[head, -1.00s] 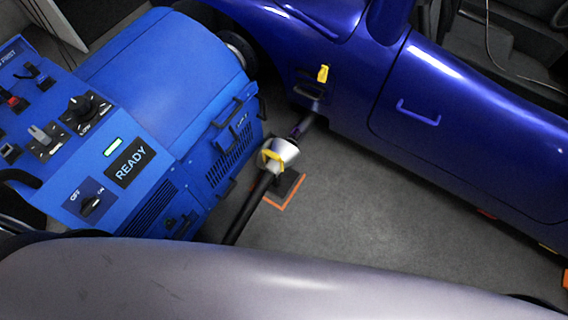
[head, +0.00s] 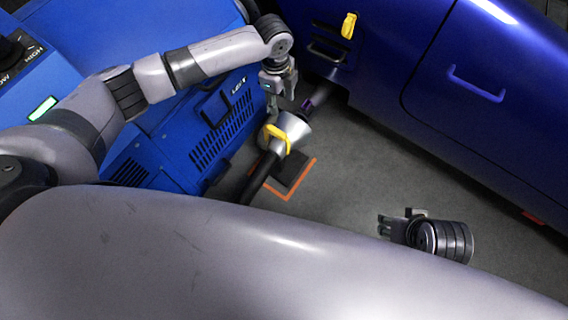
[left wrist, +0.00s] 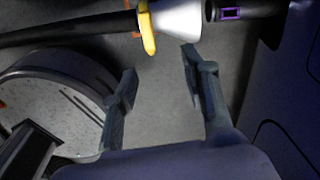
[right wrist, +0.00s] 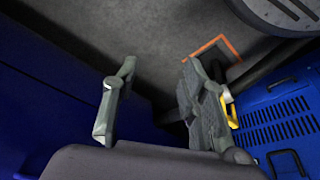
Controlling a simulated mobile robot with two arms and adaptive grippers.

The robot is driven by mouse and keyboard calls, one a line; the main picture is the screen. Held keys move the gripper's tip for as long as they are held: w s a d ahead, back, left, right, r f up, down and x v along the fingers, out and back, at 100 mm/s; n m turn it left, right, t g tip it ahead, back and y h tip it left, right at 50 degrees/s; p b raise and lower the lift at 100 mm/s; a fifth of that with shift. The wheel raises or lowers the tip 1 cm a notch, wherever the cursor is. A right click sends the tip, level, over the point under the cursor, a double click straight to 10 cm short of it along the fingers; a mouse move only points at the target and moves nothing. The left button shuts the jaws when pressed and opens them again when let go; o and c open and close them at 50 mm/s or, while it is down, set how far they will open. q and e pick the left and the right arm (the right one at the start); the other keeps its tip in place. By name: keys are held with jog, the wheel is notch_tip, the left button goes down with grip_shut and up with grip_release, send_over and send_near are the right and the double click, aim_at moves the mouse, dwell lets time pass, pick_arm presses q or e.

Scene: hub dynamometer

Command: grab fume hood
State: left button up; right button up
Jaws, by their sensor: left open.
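The fume hood (head: 296,130) is a silver cone with a yellow handle (head: 277,138), at the end of a black hose. It stands low beside the blue car, near a dark purple-marked pipe. In the left wrist view the fume hood (left wrist: 180,18) is at the top, beyond the open fingers of my left gripper (left wrist: 160,72). In the head view my left gripper (head: 273,108) points down just above the hood, with nothing between its fingers. My right gripper (head: 384,224) is apart from the hood, to its lower right. Its fingers (right wrist: 158,75) are spread and empty; the yellow handle (right wrist: 231,108) is partly hidden behind one.
A blue machine (head: 170,125) with vents and a handle stands to the left. The blue car (head: 480,130) fills the upper right. An orange-edged floor mark (head: 301,183) lies under the hood. Grey floor (head: 370,165) is clear between hood and car.

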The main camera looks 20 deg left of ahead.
pick_arm(q)
jog(key=m+b, duration=0.1)
jog(key=b, duration=0.2)
send_near(276, 131)
jog(key=shift+w+d, duration=0.35)
jog(key=shift+d, duration=0.05)
notch_tip(276, 131, down, 6)
jog(key=shift+r+b, duration=0.2)
jog(key=shift+b, duration=0.75)
pick_arm(e)
jog(key=w+a+r+t+y, duration=0.2)
jog(key=w+a+r+t, duration=0.1)
jog(key=w+r+t, duration=0.4)
jog(key=w+a+r+t+y, duration=0.1)
jog(key=w+a+r+t, duration=0.25)
jog(key=w+r, duration=0.35)
pick_arm(q)
jog(key=shift+f, duration=0.2)
notch_tip(276, 131, down, 5)
jog(key=shift+s+a+r+b, duration=0.1)
jog(key=shift+s+a+b, duration=0.1)
jog(key=shift+b, duration=1.05)
pick_arm(e)
notch_tip(276, 131, up, 10)
jog(key=w+t+y, duration=0.1)
jog(key=t+y, duration=0.1)
jog(key=t, duration=0.5)
jog(key=shift+a+r+n+t+y, duration=0.15)
jog(key=shift+a+n+t+y, duration=0.15)
jog(key=shift+a+n+t, duration=0.1)
